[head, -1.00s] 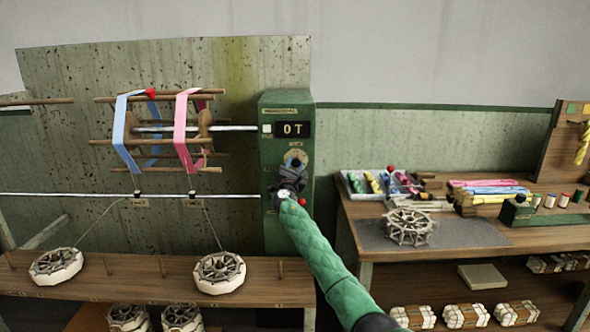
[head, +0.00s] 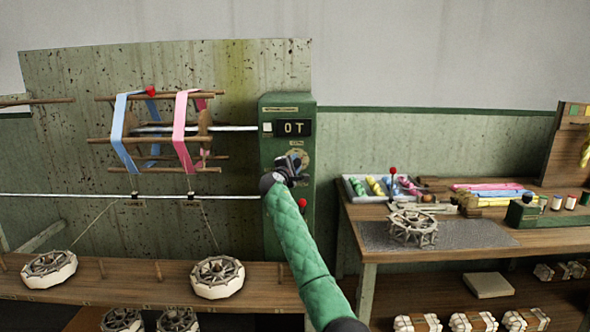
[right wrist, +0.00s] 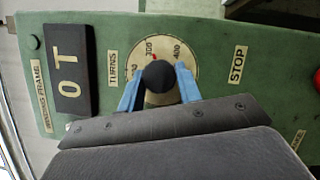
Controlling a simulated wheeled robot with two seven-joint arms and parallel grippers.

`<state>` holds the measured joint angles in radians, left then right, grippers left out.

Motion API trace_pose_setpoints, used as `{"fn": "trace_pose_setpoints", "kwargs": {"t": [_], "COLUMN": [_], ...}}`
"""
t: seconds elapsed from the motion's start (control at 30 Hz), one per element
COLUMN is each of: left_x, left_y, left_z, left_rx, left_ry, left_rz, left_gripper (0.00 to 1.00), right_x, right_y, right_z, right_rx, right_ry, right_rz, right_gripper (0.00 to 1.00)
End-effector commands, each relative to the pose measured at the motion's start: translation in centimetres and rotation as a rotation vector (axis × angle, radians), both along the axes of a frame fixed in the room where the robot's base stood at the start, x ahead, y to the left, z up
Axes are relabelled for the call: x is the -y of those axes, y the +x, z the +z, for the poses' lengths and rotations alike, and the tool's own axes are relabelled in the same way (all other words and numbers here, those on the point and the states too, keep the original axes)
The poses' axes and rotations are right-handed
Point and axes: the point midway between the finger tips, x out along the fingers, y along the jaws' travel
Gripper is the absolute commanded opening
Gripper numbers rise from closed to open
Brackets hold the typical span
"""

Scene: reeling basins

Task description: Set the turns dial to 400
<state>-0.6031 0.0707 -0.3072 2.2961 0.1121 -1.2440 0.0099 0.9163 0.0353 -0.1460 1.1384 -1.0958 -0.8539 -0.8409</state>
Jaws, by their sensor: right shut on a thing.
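The green machine box (head: 270,125) carries a display (head: 294,128) reading "0 T". Below it is the round cream turns dial (head: 301,157), partly covered by my gripper. In the right wrist view the dial (right wrist: 190,70) has a black knob (right wrist: 160,84), a "400" mark and, beside it, what looks like "300". A small red pointer mark shows near the "300". My right gripper (head: 291,165) is at the dial. In the right wrist view its blue fingers (right wrist: 158,92) are shut on the knob from both sides. My left gripper is out of view.
A "STOP" label (right wrist: 238,65) and a red button (head: 302,203) lie close to the dial. A reel with blue and pink skeins (head: 181,130) stands to the left. A bench (head: 450,243) with tools and yarn stands to the right.

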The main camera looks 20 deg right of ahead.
Motion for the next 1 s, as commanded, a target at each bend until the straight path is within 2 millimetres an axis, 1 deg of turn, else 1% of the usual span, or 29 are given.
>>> {"fn": "trace_pose_setpoints", "kwargs": {"t": [0.03, 0.13, 0.23, 0.37, 0.47, 0.77, 0.9, 1.0], "left_x": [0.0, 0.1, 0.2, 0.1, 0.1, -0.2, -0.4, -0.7], "left_y": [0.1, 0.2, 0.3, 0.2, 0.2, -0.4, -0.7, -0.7], "left_z": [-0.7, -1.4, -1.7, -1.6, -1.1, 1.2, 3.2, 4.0], "left_rx": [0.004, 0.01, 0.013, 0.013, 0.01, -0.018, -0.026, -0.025], "left_ry": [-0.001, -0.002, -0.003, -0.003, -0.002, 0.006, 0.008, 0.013], "left_rz": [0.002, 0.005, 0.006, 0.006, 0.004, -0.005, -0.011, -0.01], "left_gripper": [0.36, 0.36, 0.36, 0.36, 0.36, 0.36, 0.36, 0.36], "right_x": [0.0, -0.1, 0.0, 0.0, 0.0, 0.1, 0.2, 0.2], "right_y": [0.0, 0.0, 0.0, 0.0, 0.0, 0.0, 0.0, -0.1], "right_z": [-0.2, -0.1, 0.0, 0.1, 0.2, 0.3, 0.3, 0.3], "right_rx": [0.011, 0.037, 0.063, 0.097, 0.123, 0.196, 0.223, 0.238], "right_ry": [0.045, 0.137, 0.229, 0.348, 0.437, 0.693, 0.787, 0.843], "right_rz": [-0.001, 0.0, -0.001, -0.001, -0.001, -0.002, -0.003, -0.002], "right_gripper": [0.11, 0.11, 0.11, 0.11, 0.11, 0.11, 0.11, 0.11]}}
